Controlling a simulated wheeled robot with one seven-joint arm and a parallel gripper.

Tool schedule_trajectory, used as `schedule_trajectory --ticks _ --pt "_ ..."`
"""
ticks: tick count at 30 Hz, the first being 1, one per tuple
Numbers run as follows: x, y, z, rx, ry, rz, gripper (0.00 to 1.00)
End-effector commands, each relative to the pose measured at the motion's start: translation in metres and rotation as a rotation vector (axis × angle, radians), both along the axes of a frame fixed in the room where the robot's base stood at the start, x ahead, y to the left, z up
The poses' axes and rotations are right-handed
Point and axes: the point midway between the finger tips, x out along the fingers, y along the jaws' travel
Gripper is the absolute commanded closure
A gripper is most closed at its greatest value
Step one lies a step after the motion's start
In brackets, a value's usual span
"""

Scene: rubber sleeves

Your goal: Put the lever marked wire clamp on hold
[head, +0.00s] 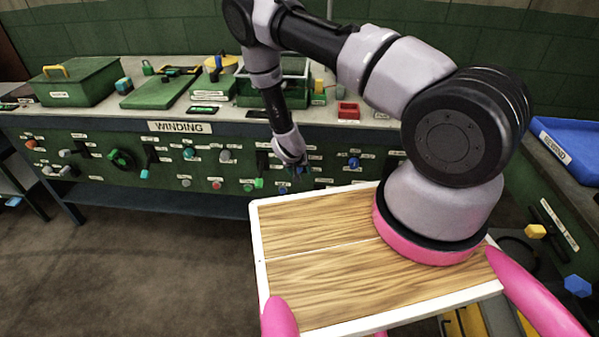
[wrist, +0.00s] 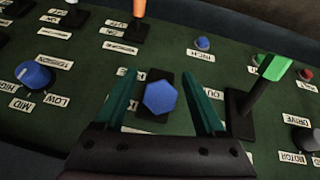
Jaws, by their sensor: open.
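In the wrist view my gripper (wrist: 158,76) is open, with its teal fingers on either side of a blue hexagonal handle (wrist: 160,97). The handle is seen end-on over a black base plate, and the fingers look apart from it. Labels around it are partly covered by the fingers; I cannot read "wire clamp" or "hold" on any of them. One partly hidden label at its right seems to begin "OU". In the head view my gripper (head: 293,172) is at the green panel front (head: 130,185) below the bench top, too small to make out its fingers.
Beside the right finger stands a green-tipped lever (wrist: 262,88) on a black base. An orange-handled lever (wrist: 138,12) is above, a blue rotary knob (wrist: 34,75) at left, a small blue button (wrist: 202,43) at upper right. A blue tray (head: 570,150) lies far right.

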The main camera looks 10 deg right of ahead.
Motion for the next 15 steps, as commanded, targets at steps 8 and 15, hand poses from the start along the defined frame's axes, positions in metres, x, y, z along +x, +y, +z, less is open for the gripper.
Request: schedule_trajectory --ticks 8,15 --pt "-0.021 0.014 0.045 0.001 -0.002 0.002 0.28" --pt "-0.039 0.023 0.079 0.001 -0.001 0.002 0.28"
